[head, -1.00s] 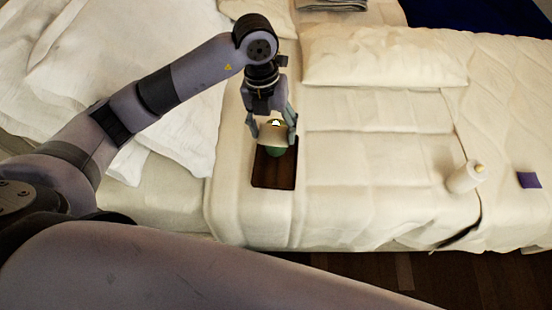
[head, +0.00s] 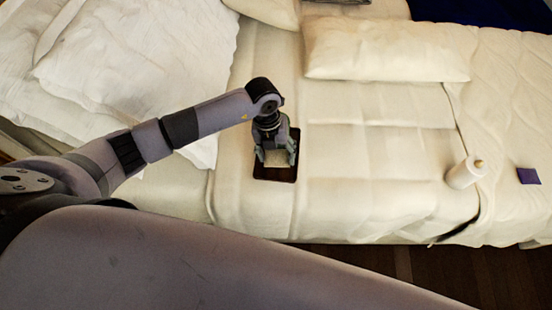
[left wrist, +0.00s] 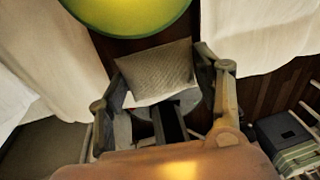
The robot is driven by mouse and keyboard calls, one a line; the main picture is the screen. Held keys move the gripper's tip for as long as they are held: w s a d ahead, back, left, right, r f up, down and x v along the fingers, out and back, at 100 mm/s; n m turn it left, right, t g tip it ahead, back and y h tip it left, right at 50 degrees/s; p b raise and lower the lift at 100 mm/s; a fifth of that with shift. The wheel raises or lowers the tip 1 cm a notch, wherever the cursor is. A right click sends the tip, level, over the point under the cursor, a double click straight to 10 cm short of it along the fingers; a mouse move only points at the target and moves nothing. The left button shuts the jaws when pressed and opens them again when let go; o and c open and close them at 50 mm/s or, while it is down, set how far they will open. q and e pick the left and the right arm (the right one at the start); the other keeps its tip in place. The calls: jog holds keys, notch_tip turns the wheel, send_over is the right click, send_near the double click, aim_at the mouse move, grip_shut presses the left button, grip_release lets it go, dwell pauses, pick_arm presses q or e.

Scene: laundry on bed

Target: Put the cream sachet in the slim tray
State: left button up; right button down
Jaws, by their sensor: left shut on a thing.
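My left gripper (head: 276,160) is shut on the cream sachet (head: 276,157), low over the slim tray. In the left wrist view the pale, textured sachet (left wrist: 158,72) sits between the two fingers. I cannot tell whether the sachet touches the tray. My right gripper is not in view.
A round yellow-green thing (left wrist: 128,12) shows close by the sachet in the left wrist view. A white bottle (head: 463,173) stands to the right on the bed, with a small purple item (head: 528,176) beyond. A pillow (head: 388,50) lies behind.

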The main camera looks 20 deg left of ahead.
aim_at(275, 155)
pick_arm(q)
notch_tip(275, 155, down, 4)
dwell(0.4)
jog(key=shift+f, duration=0.2)
jog(key=o, duration=0.6)
jog(key=shift+r, duration=0.45)
jog(key=r, duration=0.3)
jog(key=a+r+b, duration=0.1)
jog(key=r, duration=0.3)
jog(key=a+r, duration=0.1)
jog(key=r, duration=0.3)
jog(key=shift+w+r, duration=0.2)
jog(key=shift+w, duration=0.1)
